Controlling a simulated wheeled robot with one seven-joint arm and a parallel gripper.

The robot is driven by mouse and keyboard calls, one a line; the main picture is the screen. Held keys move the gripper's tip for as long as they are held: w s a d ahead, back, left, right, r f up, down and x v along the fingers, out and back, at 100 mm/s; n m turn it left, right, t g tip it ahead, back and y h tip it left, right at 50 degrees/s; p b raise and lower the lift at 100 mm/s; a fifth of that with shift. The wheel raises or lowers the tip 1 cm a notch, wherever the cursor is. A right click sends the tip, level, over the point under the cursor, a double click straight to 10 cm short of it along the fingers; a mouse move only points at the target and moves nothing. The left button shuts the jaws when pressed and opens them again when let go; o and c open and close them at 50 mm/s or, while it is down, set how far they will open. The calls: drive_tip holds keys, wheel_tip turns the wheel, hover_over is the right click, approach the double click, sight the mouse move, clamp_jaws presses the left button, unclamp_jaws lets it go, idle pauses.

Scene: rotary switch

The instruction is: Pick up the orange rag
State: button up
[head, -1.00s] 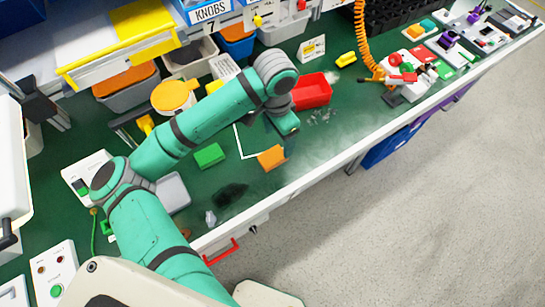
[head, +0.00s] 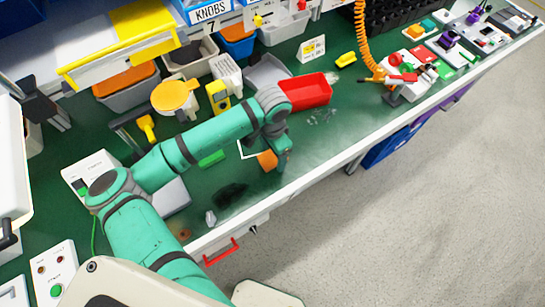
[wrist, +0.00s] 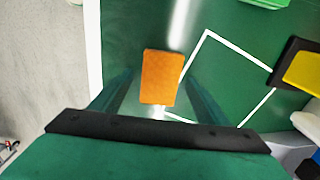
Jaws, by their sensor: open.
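The orange rag (head: 267,160) is a small flat rectangle on the green bench top, near the front edge. In the head view my gripper (head: 282,166) is just to its right and hides part of it. In the wrist view the rag (wrist: 162,77) lies between and ahead of the two fingers of my gripper (wrist: 160,98). The fingers are spread apart, with nothing held.
A green rag-like block (head: 211,158) lies left, partly behind my arm. A red bin (head: 308,91) stands behind my gripper. A dark smudge (head: 232,193) and a small clear piece (head: 210,217) lie front left. The bench's white front edge (head: 318,173) is close.

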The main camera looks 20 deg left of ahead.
drive_tip(key=shift+f, duration=0.3)
drive_tip(key=c, duration=1.1)
drive_tip(key=shift+r, duration=0.1)
drive_tip(key=shift+r, duration=0.55)
drive_tip(key=s+d+r, duration=0.1)
drive_tip(key=d+r, duration=0.3)
drive_tip(key=s+d+r, duration=0.2)
drive_tip(key=d+r, duration=0.2)
drive_tip(key=s+d+r, duration=0.2)
drive_tip(key=d+r, duration=0.1)
drive_tip(key=d, duration=0.2)
drive_tip(key=shift+s+r, duration=0.25)
drive_tip(key=shift+r, duration=0.15)
